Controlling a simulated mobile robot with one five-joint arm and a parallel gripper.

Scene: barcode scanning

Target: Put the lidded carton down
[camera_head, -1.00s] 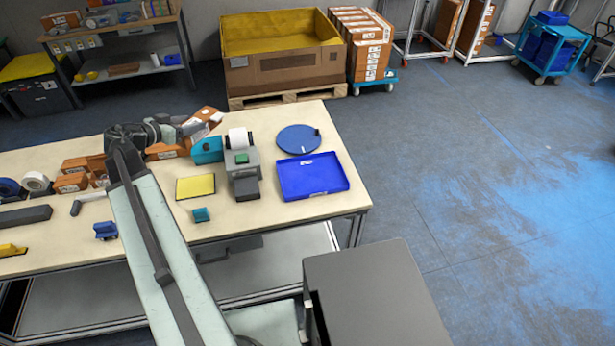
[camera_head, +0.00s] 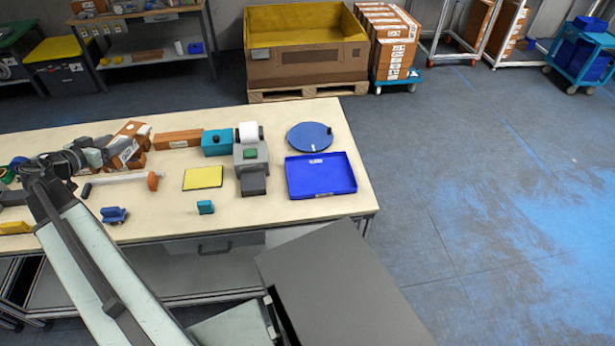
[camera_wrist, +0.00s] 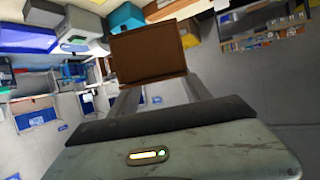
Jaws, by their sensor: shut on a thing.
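The lidded carton (camera_head: 133,134), brown with white labels, is tilted in my gripper (camera_head: 110,154) over the back left part of the workbench (camera_head: 262,217). In the wrist view the carton (camera_wrist: 149,52) shows as a plain brown face between the two fingers of my gripper (camera_wrist: 160,92), which is shut on it. The head view does not clearly show whether the carton touches the bench or other cartons behind it.
A long brown carton (camera_head: 178,139) and a teal box (camera_head: 217,142) lie right of the held carton. A label printer (camera_head: 251,160), blue tray (camera_head: 320,176), round blue disc (camera_head: 310,136) and yellow pad (camera_head: 203,178) stand further right. Bare bench shows between them.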

